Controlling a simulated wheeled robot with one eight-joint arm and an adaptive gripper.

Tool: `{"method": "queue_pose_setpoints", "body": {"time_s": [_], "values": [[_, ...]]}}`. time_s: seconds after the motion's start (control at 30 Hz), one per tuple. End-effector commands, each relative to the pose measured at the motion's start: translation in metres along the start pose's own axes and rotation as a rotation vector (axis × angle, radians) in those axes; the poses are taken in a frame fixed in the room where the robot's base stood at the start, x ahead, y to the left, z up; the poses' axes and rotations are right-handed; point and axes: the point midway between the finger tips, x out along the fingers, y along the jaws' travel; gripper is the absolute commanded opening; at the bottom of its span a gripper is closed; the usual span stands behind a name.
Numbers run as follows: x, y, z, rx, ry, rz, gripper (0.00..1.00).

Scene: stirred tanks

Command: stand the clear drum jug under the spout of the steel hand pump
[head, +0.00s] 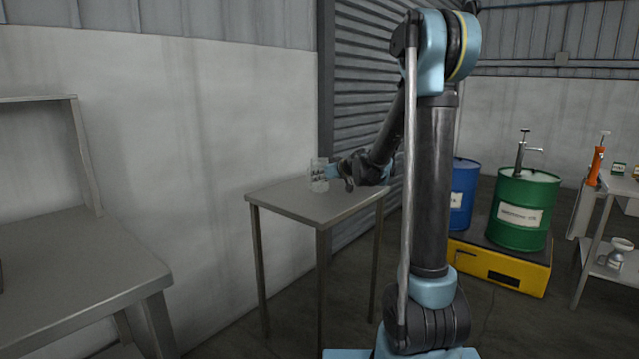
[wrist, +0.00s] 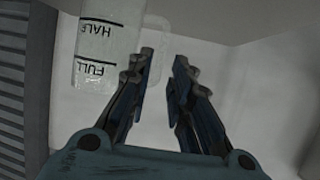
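The clear drum jug (head: 317,182) stands upright on a small grey table. In the wrist view the jug (wrist: 106,42) is at the upper left, with HALF and FULL marks upside down. Its pale handle (wrist: 158,62) shows between and beyond my fingertips. My gripper (wrist: 164,58) is open, with its fingers close to the handle; I cannot tell whether they touch it. In the head view my gripper (head: 336,172) is just right of the jug. The steel hand pump (head: 521,154) stands on the green drum (head: 524,212), its spout pointing right.
The small table (head: 290,203) stands by the wall and shutter. A blue drum (head: 463,190) stands beside the green one on a yellow pallet (head: 530,279). An orange pump (head: 596,163) and a shelf rack (head: 590,262) are at right. A grey bench (head: 75,265) is at left.

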Motion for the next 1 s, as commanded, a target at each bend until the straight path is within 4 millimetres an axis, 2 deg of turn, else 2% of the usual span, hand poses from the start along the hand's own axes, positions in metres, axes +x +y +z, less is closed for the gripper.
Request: {"method": "queue_pose_setpoints", "body": {"time_s": [0.2, 0.53, 0.8, 1.0], "values": [[0.022, 0.000, 0.000, -0.001, 0.000, -0.001, 0.20], [0.035, -0.001, -0.001, 0.000, 0.000, -0.001, 0.20], [0.067, -0.001, -0.004, 0.000, 0.000, -0.001, 0.20], [0.079, -0.001, -0.003, -0.001, 0.000, 0.000, 0.20]]}}
